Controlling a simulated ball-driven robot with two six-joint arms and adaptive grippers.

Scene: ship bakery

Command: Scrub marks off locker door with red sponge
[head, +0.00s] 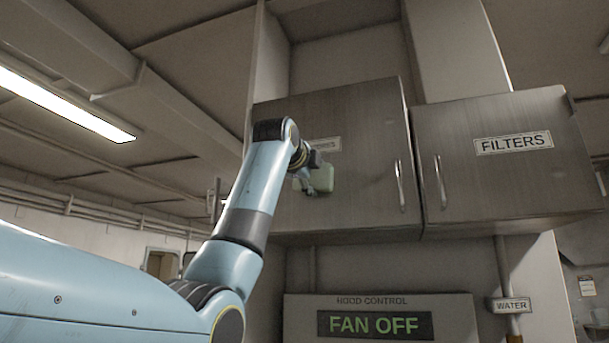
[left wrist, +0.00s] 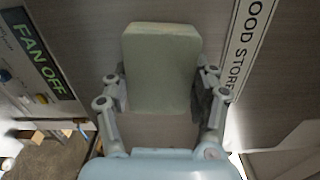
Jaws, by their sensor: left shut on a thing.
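My left gripper (head: 312,178) is raised at the left locker door (head: 365,120), just below its label. It is shut on a pale grey-green sponge (head: 325,180); no red sponge shows. In the left wrist view, the sponge (left wrist: 160,70) sits between the two fingers, with the door surface behind it. The sponge is at or very near the door; I cannot tell if it touches. Faint darker smudging shows on the door around the sponge, but distinct marks are hard to make out. My right gripper is out of view.
A second locker door (head: 500,185) labelled FILTERS is to the right; both doors have vertical handles. Below is the hood control panel (head: 380,305) reading FAN OFF. A pipe (head: 508,280) with a WATER tag stands right of it.

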